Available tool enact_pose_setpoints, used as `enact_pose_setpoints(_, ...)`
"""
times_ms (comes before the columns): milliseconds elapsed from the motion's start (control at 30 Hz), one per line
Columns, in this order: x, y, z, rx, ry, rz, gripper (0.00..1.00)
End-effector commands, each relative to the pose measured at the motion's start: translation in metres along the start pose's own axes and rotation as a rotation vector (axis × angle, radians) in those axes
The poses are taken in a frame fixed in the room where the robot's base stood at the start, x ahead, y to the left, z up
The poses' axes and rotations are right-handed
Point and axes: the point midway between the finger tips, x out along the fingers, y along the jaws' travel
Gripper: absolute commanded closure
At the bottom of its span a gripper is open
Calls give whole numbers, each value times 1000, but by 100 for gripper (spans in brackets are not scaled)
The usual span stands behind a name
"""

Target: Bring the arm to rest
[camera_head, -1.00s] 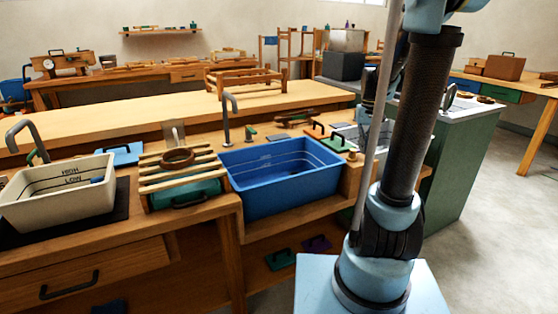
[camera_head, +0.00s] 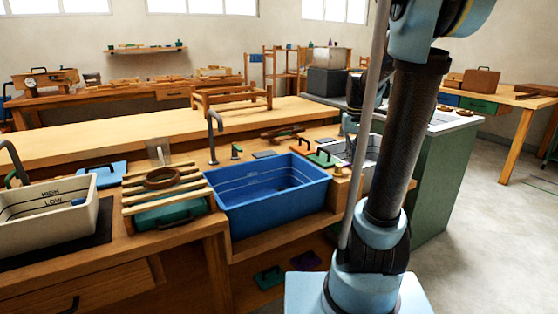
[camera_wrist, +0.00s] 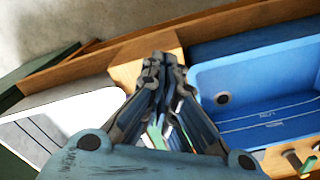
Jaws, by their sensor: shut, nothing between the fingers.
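My gripper (camera_wrist: 165,62) is in the wrist view, with its two dark fingers together at the tips and nothing between them. It points down over the wooden bench, between the blue basin (camera_wrist: 262,92) on the right and a pale tub (camera_wrist: 62,122) on the left. It appears clear of both. In the head view my light-blue and black arm stands upright at the right. My gripper is mostly hidden behind the arm there.
In the head view, a blue basin (camera_head: 270,195) sits in the bench left of my arm. A green cabinet (camera_head: 440,185) stands behind my arm. Open floor (camera_head: 490,235) is at the right.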

Motion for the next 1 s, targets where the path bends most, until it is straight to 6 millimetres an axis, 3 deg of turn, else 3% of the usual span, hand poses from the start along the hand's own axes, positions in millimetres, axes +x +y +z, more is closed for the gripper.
enact_pose_setpoints(467,17,-23,109,6,75,7,100)
enact_pose_setpoints(1000,78,-39,210,16,160,8,100)
